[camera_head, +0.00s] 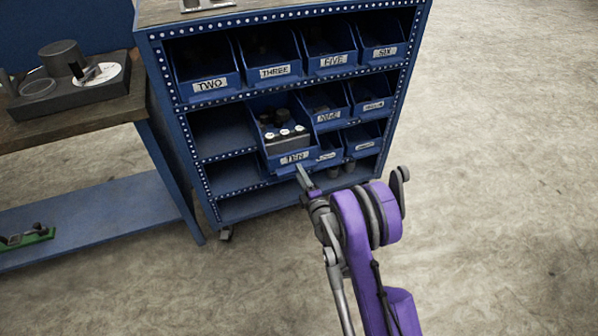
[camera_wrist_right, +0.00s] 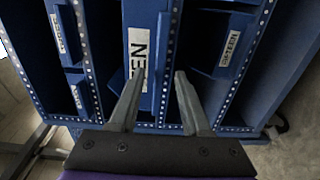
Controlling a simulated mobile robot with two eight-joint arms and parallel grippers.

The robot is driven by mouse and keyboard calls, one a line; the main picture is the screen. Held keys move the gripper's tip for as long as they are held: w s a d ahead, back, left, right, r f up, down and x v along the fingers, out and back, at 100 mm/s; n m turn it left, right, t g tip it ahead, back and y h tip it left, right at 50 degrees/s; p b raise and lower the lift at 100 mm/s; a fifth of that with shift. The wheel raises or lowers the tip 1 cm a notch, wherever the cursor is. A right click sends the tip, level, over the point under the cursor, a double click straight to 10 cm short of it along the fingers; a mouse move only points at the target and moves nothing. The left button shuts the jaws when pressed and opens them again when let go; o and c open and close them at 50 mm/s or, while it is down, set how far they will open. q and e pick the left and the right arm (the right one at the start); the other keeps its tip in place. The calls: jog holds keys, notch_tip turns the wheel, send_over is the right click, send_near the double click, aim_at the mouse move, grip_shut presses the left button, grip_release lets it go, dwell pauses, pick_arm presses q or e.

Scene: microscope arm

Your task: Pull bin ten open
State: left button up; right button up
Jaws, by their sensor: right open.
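Bin ten (camera_head: 272,151) is a dark blue bin with a white label at its front lower edge. It juts forward from the cabinet (camera_head: 176,92) and holds dark and white-topped objects. My right gripper (camera_head: 304,176) is just below and in front of its label in the head view. In the right wrist view the gripper (camera_wrist_right: 158,76) is open, its two fingers apart in front of a bin front (camera_wrist_right: 143,15) with a partly readable label. I cannot tell whether the fingers touch it. My left gripper is not in view.
Labelled bins stand above and right of bin ten, including bin two (camera_head: 209,88) and bin three (camera_head: 274,74). Slots left of it are empty. A workbench (camera_head: 100,118) with a dark device (camera_head: 66,85) stands at left. The floor at right is clear.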

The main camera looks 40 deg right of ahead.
jog(key=b+v, duration=0.2)
jog(key=v, duration=0.7)
jog(key=shift+w+r, duration=0.1)
jog(key=shift+w, duration=0.05)
